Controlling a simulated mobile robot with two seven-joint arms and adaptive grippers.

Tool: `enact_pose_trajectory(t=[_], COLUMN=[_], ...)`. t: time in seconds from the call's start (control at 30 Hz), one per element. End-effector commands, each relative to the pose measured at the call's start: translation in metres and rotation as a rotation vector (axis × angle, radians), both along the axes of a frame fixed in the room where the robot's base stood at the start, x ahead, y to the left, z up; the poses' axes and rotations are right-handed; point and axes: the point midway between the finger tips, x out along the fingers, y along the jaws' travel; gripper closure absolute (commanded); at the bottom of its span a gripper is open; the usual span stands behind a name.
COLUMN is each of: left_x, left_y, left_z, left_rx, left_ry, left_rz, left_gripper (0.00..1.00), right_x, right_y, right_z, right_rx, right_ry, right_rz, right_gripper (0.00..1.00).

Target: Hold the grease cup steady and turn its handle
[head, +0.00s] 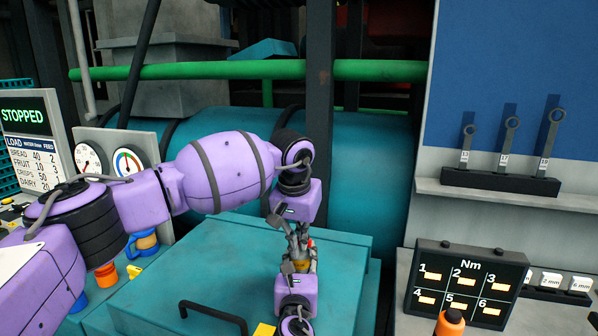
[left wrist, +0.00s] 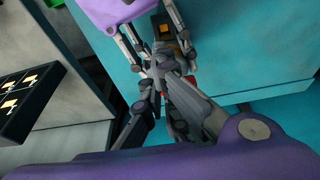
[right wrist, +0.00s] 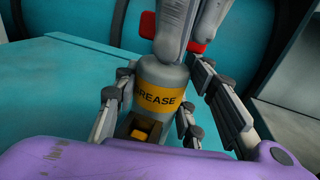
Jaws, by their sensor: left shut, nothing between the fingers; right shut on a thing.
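The cup is at a teal machine cover (head: 215,262) with a black bar handle (head: 212,315). A green pipe (head: 210,70) runs behind. A torque panel (head: 466,284) and a rack of wrenches (head: 500,182) stand at the right. Gauges (head: 127,160) are at the left.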

Motion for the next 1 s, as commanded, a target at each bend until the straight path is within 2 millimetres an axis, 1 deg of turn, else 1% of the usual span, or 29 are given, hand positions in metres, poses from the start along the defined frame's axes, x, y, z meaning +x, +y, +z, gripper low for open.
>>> enact_pose_trajectory(t=[0.37,1.0], left_x=[0.000,0.003], left_y=[0.003,0.019], left_z=[-0.001,0.000], left_rx=[0.001,0.000], left_ry=[0.001,0.000], left_rz=[0.001,0.001], left_gripper=[1.00,1.00], right_x=[0.000,0.000], right_y=[0.000,0.000], right_z=[0.000,0.000], right_rx=[0.000,0.000], right_ry=[0.000,0.000], right_rz=[-0.001,-0.001], right_gripper=[1.00,1.00])
